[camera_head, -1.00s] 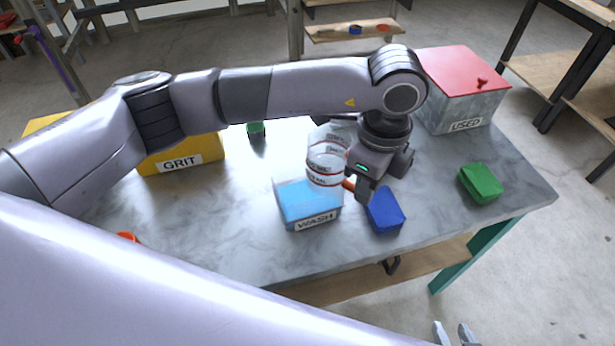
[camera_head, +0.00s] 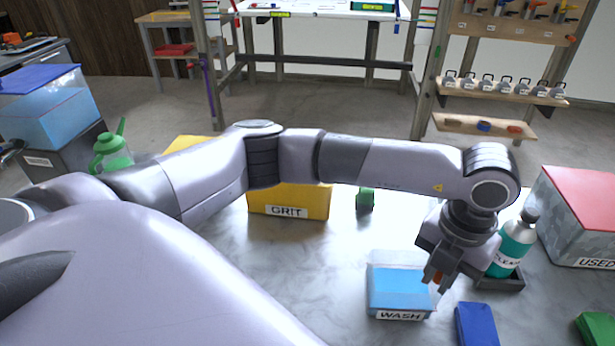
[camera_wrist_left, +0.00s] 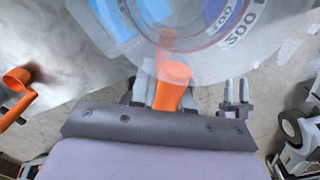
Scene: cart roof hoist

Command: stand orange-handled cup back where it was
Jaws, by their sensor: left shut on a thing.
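My left gripper (camera_head: 436,280) is shut on the orange handle of a clear cup at the right side of the WASH tub (camera_head: 400,315). In the left wrist view, the orange handle (camera_wrist_left: 172,88) is between the fingers. The clear cup (camera_wrist_left: 235,40) with red rings and "200" marks extends beyond it, over something blue. In the head view only a bit of orange shows at the fingertips; the cup's clear body is hard to make out. My right gripper (camera_wrist_left: 236,95) shows small in the wrist view, its two fingers apart and empty.
A blue block (camera_head: 476,325) lies just right of the tub. A teal bottle (camera_head: 512,245) stands in a dark tray behind the gripper. A grey USED bin (camera_head: 580,225) with red lid is at right, the yellow GRIT bin (camera_head: 300,200) behind. Another orange handle (camera_wrist_left: 20,80) shows.

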